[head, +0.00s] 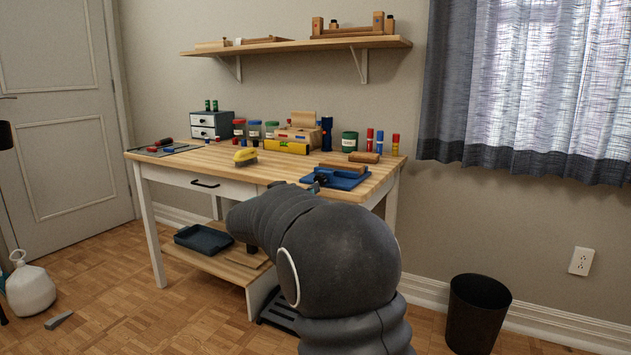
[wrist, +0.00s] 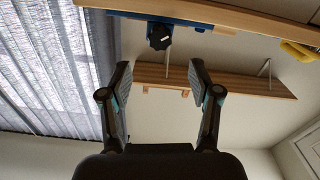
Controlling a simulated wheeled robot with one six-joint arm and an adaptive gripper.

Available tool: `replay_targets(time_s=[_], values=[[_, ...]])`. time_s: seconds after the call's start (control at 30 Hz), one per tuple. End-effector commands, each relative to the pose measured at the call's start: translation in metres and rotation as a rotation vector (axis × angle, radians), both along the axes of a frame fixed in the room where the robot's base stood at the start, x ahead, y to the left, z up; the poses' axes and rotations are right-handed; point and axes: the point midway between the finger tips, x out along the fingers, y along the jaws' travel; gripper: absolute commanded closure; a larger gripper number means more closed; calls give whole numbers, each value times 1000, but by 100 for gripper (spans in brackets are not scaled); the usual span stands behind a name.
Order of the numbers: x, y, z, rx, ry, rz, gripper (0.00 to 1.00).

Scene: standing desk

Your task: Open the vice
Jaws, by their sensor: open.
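The vice (head: 345,182) appears to be the blue piece at the right front of the desk top, with a wooden block on it and a dark knob (head: 320,178) at its front left. In the wrist view, which is upside down, its blue edge (wrist: 196,26) and black lobed knob (wrist: 159,38) show at the top. My gripper (wrist: 161,66) is open and empty, its two fingers apart, with the knob beyond the fingertips and roughly between them in the picture. The gripper is not visible in the head view; my arm is in front. The vice's jaw gap cannot be made out.
The wooden desk (head: 200,165) holds a yellow brush (head: 245,156), a yellow level (head: 286,147), jars and tubes towards the back. A wall shelf (head: 300,45) hangs above. A black bin (head: 477,312) stands on the floor at right. The desk's front left top is mostly clear.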

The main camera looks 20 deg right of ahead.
Motion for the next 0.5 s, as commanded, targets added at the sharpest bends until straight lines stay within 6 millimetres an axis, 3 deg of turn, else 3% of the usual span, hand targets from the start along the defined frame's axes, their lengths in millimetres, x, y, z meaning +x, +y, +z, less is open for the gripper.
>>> replay_targets(time_s=[0.3, 0.5], values=[[34, -45, 0, 1, 2, -2, 38], [45, -59, 0, 1, 1, -1, 38]])
